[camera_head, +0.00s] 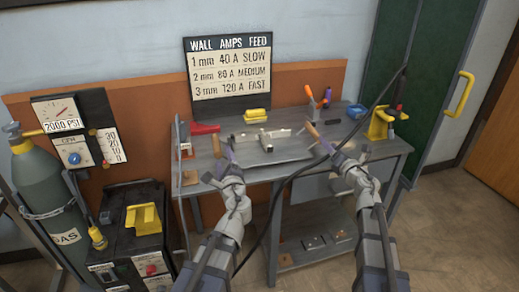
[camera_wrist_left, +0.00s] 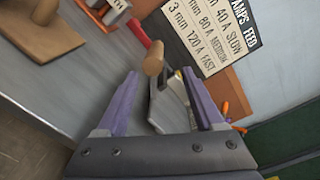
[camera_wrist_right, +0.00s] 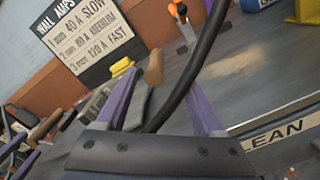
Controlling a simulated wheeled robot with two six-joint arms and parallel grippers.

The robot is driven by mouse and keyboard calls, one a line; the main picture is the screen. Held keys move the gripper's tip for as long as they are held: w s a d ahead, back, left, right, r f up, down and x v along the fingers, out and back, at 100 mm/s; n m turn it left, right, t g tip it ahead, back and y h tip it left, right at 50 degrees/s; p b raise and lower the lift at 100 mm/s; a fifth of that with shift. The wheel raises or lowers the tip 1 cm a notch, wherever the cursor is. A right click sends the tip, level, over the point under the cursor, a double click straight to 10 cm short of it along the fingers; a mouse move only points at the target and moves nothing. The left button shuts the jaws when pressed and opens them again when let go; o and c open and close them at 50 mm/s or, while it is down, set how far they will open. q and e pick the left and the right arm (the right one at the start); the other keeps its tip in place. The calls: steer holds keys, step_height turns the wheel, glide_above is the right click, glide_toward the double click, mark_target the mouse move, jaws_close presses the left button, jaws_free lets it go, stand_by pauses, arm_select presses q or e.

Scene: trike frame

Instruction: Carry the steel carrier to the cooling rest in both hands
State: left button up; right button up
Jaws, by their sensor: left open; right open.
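The steel carrier is a grey plate (camera_head: 268,156) with upright wooden handles at its left (camera_head: 217,145) and right (camera_head: 312,128) ends, on the bench. Pale metal pieces (camera_head: 262,138) show at the plate. My left gripper (camera_head: 218,166) is open near the left handle; in the left wrist view this handle (camera_wrist_left: 154,60) appears between the fingertips. My right gripper (camera_head: 336,148) is open near the right handle; in the right wrist view this handle (camera_wrist_right: 154,68) appears between the fingers. Neither grips it. I cannot tell which object is the cooling rest.
A black cable (camera_head: 300,170) crosses before the bench, close to my right gripper. A wooden block with a peg (camera_wrist_left: 40,35) is at the bench's left.

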mark_target(218, 147)
arm_select(q)
steer(key=shift+w+a+f, duration=0.1)
steer(key=shift+a+f, duration=0.05)
steer(key=shift+f, duration=0.15)
arm_select(e)
steer(key=shift+w+a+f+n, duration=0.15)
steer(key=shift+a+f+n, duration=0.15)
steer(key=shift+f, duration=0.15)
arm_select(q)
steer(key=shift+w+a, duration=0.1)
steer(key=shift+a, duration=0.05)
arm_select(e)
steer(key=shift+a, duration=0.2)
arm_select(q)
steer(key=shift+r, duration=0.1)
steer(key=shift+w, duration=0.1)
arm_select(e)
steer(key=shift+w, duration=0.2)
arm_select(q)
steer(key=x, duration=0.7)
steer(key=shift+w+a, duration=0.1)
steer(key=shift+w, duration=0.2)
arm_select(e)
steer(key=x, duration=0.7)
steer(key=shift+w+a+f, duration=0.1)
steer(key=shift+w+a, duration=0.05)
steer(key=shift+w, duration=0.1)
